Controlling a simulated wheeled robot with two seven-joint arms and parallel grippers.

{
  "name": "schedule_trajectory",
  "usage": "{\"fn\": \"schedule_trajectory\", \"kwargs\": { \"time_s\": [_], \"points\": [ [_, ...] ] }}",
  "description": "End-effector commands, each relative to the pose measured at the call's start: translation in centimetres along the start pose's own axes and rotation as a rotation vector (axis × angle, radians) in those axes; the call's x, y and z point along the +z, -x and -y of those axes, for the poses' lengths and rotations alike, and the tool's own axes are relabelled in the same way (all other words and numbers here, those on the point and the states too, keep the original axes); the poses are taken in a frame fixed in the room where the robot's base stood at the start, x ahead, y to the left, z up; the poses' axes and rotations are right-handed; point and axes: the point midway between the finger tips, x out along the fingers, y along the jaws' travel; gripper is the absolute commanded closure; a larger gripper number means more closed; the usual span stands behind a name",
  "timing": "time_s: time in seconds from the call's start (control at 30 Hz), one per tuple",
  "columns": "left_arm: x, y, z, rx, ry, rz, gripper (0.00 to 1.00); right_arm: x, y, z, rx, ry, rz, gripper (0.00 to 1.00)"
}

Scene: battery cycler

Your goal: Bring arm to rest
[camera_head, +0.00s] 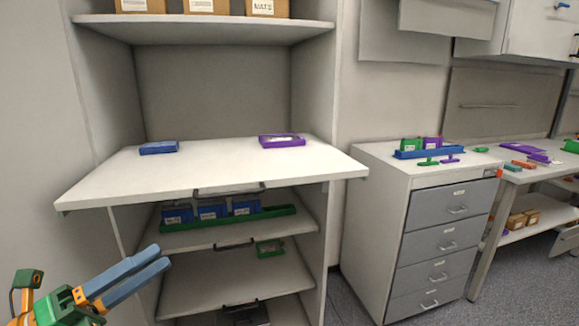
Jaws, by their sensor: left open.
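My left gripper (137,278) is at the lower left, with green and orange parts and two blue-grey fingers pointing up and right. The fingers are apart and nothing is between them. It is in front of the lower part of a shelf cabinet and appears apart from it. My right gripper does not show.
The cabinet's white pulled-out shelf (225,165) holds a blue box (159,148) and a purple tray (282,140). Below, blue boxes (209,211) stand in a green rack (228,218). A drawer unit (437,225) and a workbench stand at the right.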

Motion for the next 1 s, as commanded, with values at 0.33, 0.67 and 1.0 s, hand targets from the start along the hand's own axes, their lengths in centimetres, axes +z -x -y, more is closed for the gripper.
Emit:
{"fn": "schedule_trajectory", "kwargs": {
  "time_s": [0.33,0.67,1.0],
  "points": [
    [4.6,3.4,-7.8,0.054,0.298,0.298,0.55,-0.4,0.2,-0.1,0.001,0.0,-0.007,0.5],
    [3.2,13.0,-25.0,0.245,0.809,0.802,0.55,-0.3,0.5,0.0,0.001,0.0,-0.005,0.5],
    [-23.2,28.5,-42.1,0.803,1.462,1.448,0.55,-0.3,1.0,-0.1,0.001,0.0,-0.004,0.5]
  ]
}}
